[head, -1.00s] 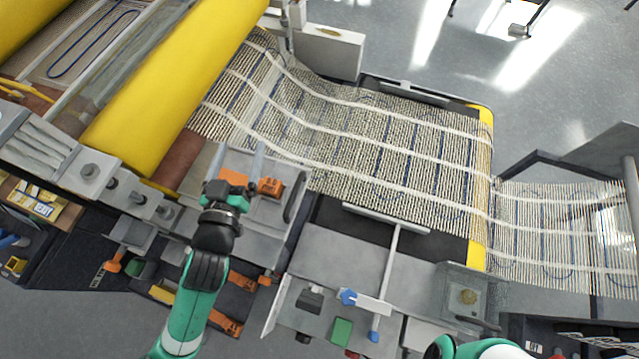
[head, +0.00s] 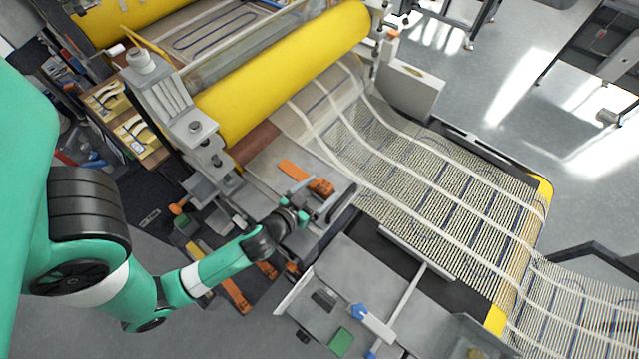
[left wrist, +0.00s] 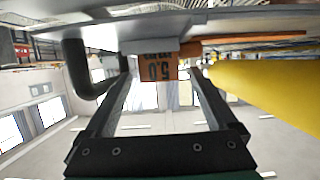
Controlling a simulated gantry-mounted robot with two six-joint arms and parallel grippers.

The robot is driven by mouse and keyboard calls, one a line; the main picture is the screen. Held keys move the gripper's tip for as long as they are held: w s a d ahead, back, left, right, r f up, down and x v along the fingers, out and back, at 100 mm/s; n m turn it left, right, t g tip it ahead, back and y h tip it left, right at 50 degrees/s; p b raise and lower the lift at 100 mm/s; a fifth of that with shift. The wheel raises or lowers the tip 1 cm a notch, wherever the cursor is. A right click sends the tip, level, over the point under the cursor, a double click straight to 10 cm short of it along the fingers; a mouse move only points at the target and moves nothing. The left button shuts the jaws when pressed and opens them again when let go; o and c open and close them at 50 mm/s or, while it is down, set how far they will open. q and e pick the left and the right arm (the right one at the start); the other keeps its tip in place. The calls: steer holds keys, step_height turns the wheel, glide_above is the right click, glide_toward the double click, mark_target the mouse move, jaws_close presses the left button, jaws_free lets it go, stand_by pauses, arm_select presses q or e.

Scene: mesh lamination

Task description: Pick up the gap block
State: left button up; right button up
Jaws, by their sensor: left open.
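An orange block (left wrist: 158,68) marked "5.0" shows in the left wrist view, between the far ends of my left gripper's two fingers. I take it to be the gap block. My left gripper (left wrist: 157,80) is open, with a finger on each side of the block. Whether either finger touches it I cannot tell. In the head view my left gripper (head: 303,208) is over the grey plate beside the machine. An orange strip (head: 292,170) and an orange piece (head: 320,187) lie just beyond it; which is the marked block I cannot tell. My right gripper is not in view.
A black handle (head: 343,203) stands close to the right of my left gripper. The yellow roller (head: 285,75) lies behind. A striped mesh web (head: 430,180) runs to the right. A grey table with a blue knob (head: 358,312) is at the front.

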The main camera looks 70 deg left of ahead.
mark_target(328, 183)
arm_select(q)
steer(key=shift+p+x, duration=0.3)
steer(key=shift+x, duration=2.3)
jaws_close()
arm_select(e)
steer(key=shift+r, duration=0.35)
arm_select(q)
steer(key=shift+r, duration=0.1)
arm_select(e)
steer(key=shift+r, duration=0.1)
